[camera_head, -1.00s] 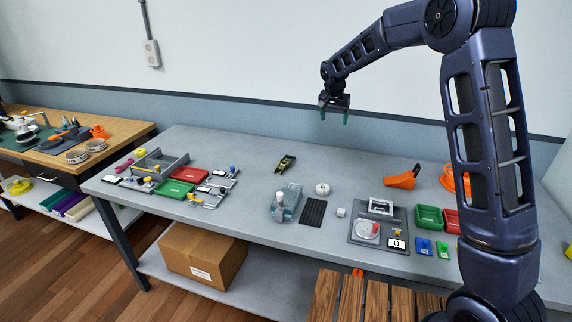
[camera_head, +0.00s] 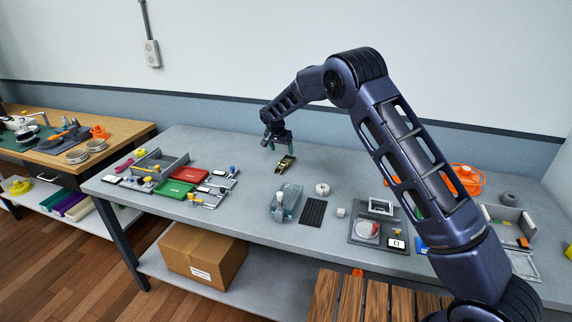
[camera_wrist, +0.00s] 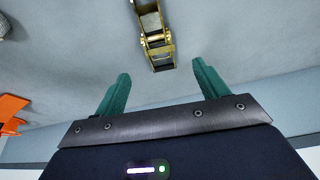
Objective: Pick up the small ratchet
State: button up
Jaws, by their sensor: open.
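The small ratchet (camera_head: 286,163) lies on the grey workbench, toward the back and middle. It is dark with yellow-gold metal parts. In the wrist view the ratchet (camera_wrist: 155,38) is ahead of the fingertips, roughly midway between their lines, and its top end is cut off by the picture edge. My gripper (camera_head: 276,147) is above the bench, just left of and behind the ratchet in the head view. Its two green fingers (camera_wrist: 160,72) are apart with nothing between them. The ratchet is not touched by either finger, as far as the views show.
A clear container (camera_head: 287,203), a black ribbed mat (camera_head: 314,212) and a white round item (camera_head: 322,189) stand in front of the ratchet. Grey, red and green trays (camera_head: 174,188) lie at left. The bench (camera_head: 240,150) around the ratchet is bare.

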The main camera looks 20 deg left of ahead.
aim_at(286, 161)
jog(key=x, duration=0.9)
jog(key=shift+r, duration=0.1)
jog(key=c, duration=1.2)
